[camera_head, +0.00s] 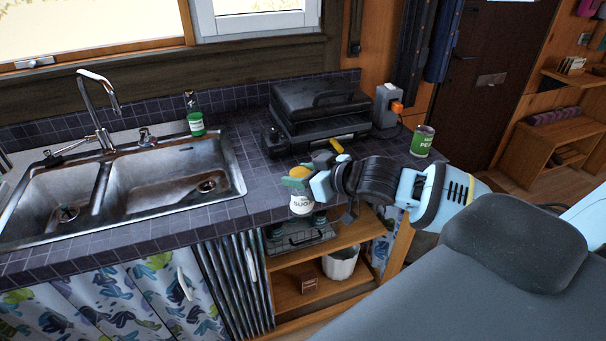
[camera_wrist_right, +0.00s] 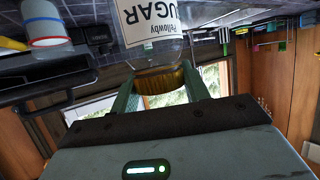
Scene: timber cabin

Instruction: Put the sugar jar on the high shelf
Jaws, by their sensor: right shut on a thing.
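The sugar jar (camera_head: 301,204) is clear with a white label and a yellow lid, and shows at the counter's front edge in the head view. My right gripper (camera_head: 297,178) is shut on its lid end from above. Whether the jar's base touches the counter is unclear. In the right wrist view, the jar (camera_wrist_right: 150,22) appears upside down, its lid between the green fingers (camera_wrist_right: 160,92). Below the counter is an open shelf unit with an upper shelf (camera_head: 338,240) and a lower shelf (camera_head: 325,297). My left gripper is out of view.
A dark grill (camera_head: 318,100) stands behind the gripper, with a grey appliance (camera_head: 387,108) and a green can (camera_head: 422,141) to its right. A wire rack (camera_head: 300,238) occupies the upper shelf's left. A white pot (camera_head: 341,264) and small box (camera_head: 309,283) are below. The sink (camera_head: 150,180) is left.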

